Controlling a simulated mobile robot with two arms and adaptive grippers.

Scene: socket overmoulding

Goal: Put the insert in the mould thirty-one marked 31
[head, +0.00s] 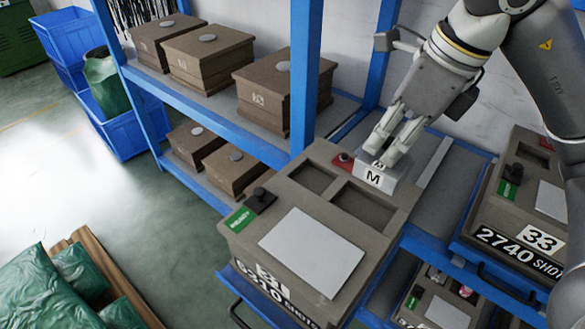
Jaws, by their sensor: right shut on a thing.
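My right gripper (388,147) comes in from the upper right and is shut on the insert (390,184), a small grey metal block with a white label marked M. The insert is over the back right edge of a brown mould (327,283), next to its recesses; I cannot tell whether it touches the mould. This mould carries a front label that looks like 31 (269,277), seen at a steep angle, above 6310 SHOTS. Its top has two rectangular recesses (312,177), which look empty, and a pale plate (312,251). My left gripper is not in view.
A mould marked 33 (517,241) stands to the right, another mould (440,305) on a lower level. A black knob with a green tag (240,219) and a red part (342,161) sit on the near mould. Blue rack posts (305,75) and brown boxes (209,55) stand left.

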